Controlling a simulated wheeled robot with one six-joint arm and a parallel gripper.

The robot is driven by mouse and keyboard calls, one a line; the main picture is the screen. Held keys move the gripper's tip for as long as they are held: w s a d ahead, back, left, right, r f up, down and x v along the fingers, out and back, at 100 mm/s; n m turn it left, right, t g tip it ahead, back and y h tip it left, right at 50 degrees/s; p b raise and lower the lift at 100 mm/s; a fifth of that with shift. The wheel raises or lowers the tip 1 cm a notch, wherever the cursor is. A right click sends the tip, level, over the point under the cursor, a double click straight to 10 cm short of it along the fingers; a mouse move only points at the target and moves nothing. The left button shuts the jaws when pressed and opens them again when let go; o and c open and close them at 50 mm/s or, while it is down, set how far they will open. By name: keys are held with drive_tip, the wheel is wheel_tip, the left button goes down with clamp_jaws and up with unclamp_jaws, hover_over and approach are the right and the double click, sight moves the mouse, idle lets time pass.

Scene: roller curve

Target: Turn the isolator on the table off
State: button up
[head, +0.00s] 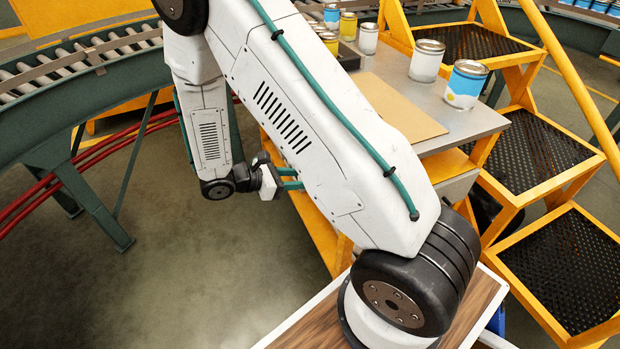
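The table (478,122) has a grey top and an orange frame, and it stands right of the middle in the head view. I cannot make out an isolator on it; my arm covers part of the table's near left side. My gripper (291,179) is beside the table's left side, lower than its top. Two teal finger parts show, pointing right towards the table. Their tips are partly hidden by my arm, so I cannot tell how far apart they are or whether anything is between them.
Several paint cans, including a blue and white one (466,85) and a plain one (426,61), stand on the table near a brown sheet (400,112). Orange steps (555,255) stand at the right. A curved roller conveyor (75,62) runs at the left. The floor (190,275) between is clear.

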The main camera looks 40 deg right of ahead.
drive_tip(key=x, duration=0.5)
drive_tip(key=shift+d, duration=0.15)
clamp_jaws()
